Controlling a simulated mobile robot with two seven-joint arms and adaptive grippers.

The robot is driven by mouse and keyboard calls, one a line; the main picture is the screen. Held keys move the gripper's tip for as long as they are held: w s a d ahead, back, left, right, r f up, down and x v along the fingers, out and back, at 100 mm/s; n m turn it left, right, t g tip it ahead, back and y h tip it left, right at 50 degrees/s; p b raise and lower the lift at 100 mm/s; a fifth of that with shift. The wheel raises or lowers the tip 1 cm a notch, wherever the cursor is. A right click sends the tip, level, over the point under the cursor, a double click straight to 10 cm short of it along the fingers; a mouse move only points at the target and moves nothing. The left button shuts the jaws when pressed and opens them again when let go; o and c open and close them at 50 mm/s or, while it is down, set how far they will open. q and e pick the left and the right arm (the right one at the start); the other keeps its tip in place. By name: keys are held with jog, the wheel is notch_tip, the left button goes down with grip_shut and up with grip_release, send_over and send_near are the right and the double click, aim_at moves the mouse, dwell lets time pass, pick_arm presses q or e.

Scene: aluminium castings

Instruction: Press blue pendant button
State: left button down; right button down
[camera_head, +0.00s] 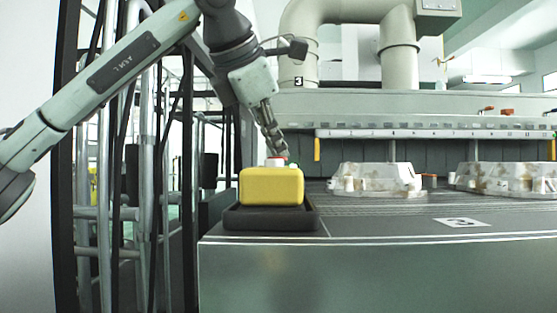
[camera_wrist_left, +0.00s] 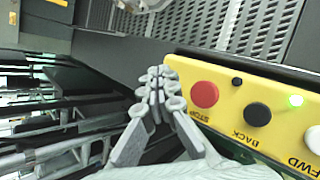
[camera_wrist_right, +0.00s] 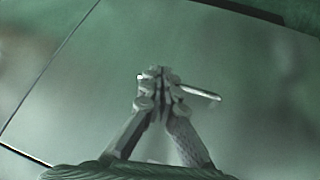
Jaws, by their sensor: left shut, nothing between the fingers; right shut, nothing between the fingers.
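A yellow pendant box (camera_head: 271,187) sits in a black tray (camera_head: 240,219) at the table's left front corner. In the left wrist view the pendant (camera_wrist_left: 225,108) shows a red STOP button (camera_wrist_left: 204,94), a black BACK button (camera_wrist_left: 257,114), a white FWD button (camera_wrist_left: 314,139) and a lit green lamp (camera_wrist_left: 295,101). No blue button is visible; the panel runs out of that view. My left gripper (camera_head: 280,151) is shut and empty, pointing down by the pendant; its fingertips (camera_wrist_left: 161,84) appear beside the STOP end. My right gripper (camera_wrist_right: 160,85) is shut and empty, away from the pendant.
White-grey castings (camera_head: 377,180) stand on the slatted bed to the right, with more castings (camera_head: 507,178) farther right. A marker plate (camera_head: 462,222) lies on the table front. Racks and pipes stand left. A thin pale bar (camera_wrist_right: 200,93) shows behind my right fingertips.

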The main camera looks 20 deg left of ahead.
pick_arm(q)
jog(key=shift+r+p, duration=0.7)
jog(key=shift+r, duration=0.15)
notch_tip(320, 180, up, 5)
jog(key=p, duration=0.4)
dwell(0.6)
